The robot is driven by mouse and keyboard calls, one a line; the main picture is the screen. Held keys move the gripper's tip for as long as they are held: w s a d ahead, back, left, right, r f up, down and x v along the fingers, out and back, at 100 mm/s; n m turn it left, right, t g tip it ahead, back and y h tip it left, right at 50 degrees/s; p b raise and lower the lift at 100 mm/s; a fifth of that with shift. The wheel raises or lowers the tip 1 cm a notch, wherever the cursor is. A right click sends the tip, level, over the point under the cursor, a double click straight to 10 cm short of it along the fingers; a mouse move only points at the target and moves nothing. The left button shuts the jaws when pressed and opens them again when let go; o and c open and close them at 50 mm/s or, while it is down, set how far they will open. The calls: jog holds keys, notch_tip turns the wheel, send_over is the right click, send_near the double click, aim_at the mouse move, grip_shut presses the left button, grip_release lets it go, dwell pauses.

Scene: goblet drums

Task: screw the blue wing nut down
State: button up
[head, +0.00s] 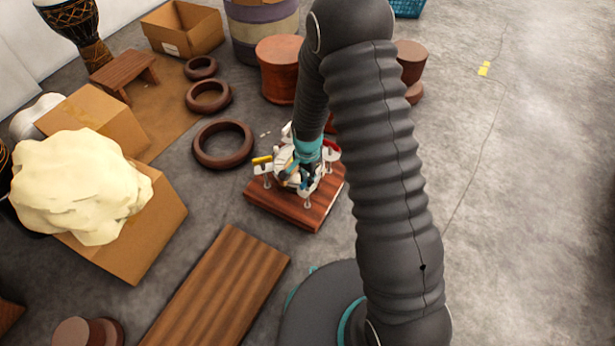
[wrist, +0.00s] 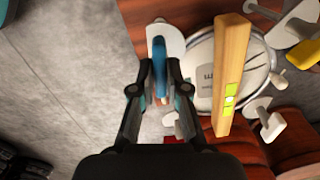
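The blue wing nut (wrist: 159,62) shows in the wrist view as an upright blue wing on a pale bracket at the edge of the drum. My gripper (wrist: 160,80) is over it, with one finger on each side of the blue wing. The fingertips are close to the wing, and I cannot tell whether they touch it. The lower part of the nut and its bolt are hidden between the fingers. In the head view my gripper (head: 306,170) is down at the drum assembly (head: 287,160), and the blue nut is mostly hidden there.
A wooden bar with a green level (wrist: 231,90) stands beside my gripper's right finger. A yellow wing nut (head: 262,160) and a red wing nut (head: 331,145) sit around the rim. The assembly rests on a wooden board (head: 285,207). A brown ring (head: 223,160) lies left.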

jog(key=o, duration=0.3)
jog(key=shift+o, duration=0.2)
jog(key=shift+r, duration=0.1)
notch_tip(320, 180, up, 12)
dwell(0.5)
